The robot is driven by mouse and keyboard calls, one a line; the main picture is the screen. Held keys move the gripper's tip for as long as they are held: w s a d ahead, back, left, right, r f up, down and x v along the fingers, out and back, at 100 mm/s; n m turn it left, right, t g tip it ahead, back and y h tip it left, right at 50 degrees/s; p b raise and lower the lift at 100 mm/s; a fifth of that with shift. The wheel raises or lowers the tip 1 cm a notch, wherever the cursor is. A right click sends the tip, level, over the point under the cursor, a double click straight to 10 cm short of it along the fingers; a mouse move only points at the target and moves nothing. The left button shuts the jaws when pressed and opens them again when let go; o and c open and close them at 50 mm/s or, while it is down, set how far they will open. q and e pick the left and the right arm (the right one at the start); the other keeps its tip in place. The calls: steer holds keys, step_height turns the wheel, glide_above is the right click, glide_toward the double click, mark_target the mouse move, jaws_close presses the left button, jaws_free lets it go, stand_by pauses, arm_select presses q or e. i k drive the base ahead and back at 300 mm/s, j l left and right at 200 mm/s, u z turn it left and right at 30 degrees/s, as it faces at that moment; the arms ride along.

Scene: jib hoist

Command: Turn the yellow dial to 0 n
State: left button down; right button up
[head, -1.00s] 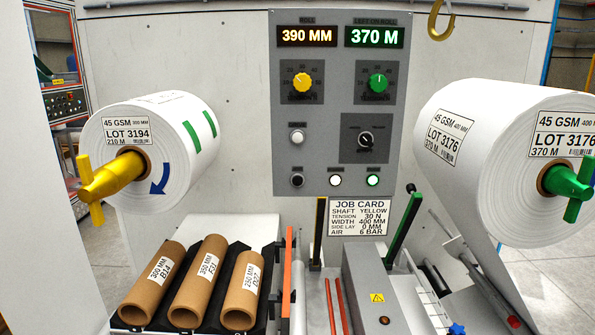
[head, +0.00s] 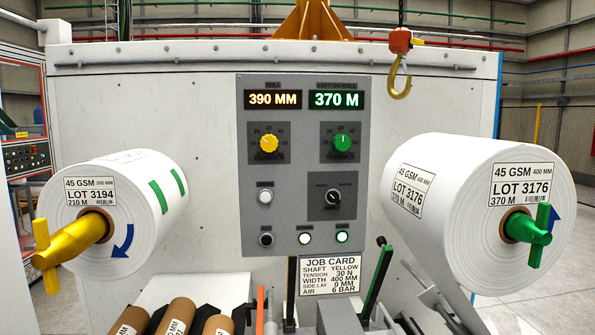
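The yellow dial (head: 268,143) is a round knob on the grey control panel (head: 290,208), below the display reading 390 MM. Numbers are printed around it, but its exact setting is too small to read. A green dial (head: 342,142) sits to its right, below the display reading 370 M. Neither of my grippers shows in the head view, and nothing touches the yellow dial.
A white roll on a yellow shaft (head: 72,243) sticks out at left, and another on a green shaft (head: 525,238) at right. A hoist hook (head: 399,82) hangs at upper right. A job card (head: 330,276) and cardboard cores (head: 176,318) are below. The space before the panel looks clear.

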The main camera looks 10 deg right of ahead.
mark_target(269, 143)
steer(key=i+j, duration=0.1)
steer(key=j, duration=0.5)
steer(key=i+j+z, duration=0.1)
steer(key=j, duration=0.45)
steer(key=i+j, duration=0.1)
steer(key=j, duration=0.5)
